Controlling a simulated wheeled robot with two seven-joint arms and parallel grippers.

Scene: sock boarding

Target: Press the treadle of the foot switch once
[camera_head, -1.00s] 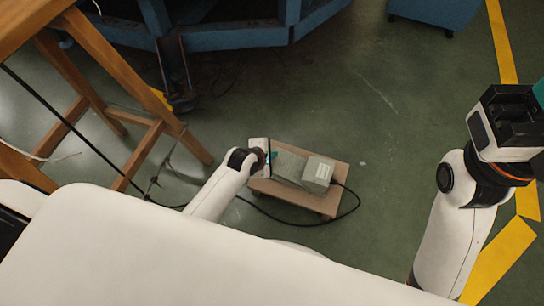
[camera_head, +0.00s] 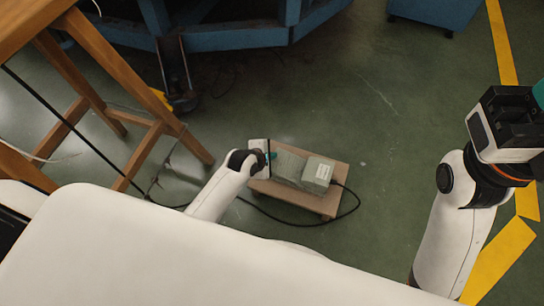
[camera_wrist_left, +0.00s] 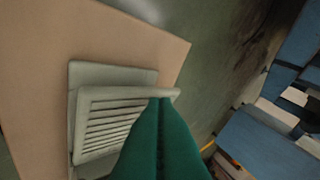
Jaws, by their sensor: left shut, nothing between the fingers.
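The foot switch (camera_head: 318,174) is a grey-green box with a pale label, lying on a small wooden board (camera_head: 320,204) on the floor. Its treadle (camera_head: 288,165) is at the left end, beside my left gripper. In the left wrist view the ribbed treadle (camera_wrist_left: 107,124) shows over the grey base. My left gripper (camera_head: 273,155) is shut and empty. Its green fingers (camera_wrist_left: 160,101) overlap the treadle's raised edge in the left wrist view; I cannot tell whether they touch it. My right gripper (camera_head: 540,92) is mostly cut off at the right edge, so its jaws do not show.
A black cable (camera_head: 345,212) runs from the switch across the floor. A wooden trestle (camera_head: 150,150) stands at the left, close to my left arm. A blue machine frame (camera_head: 235,38) stands behind. Green floor (camera_head: 420,110) is clear to the right, with yellow tape (camera_head: 500,258) beyond.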

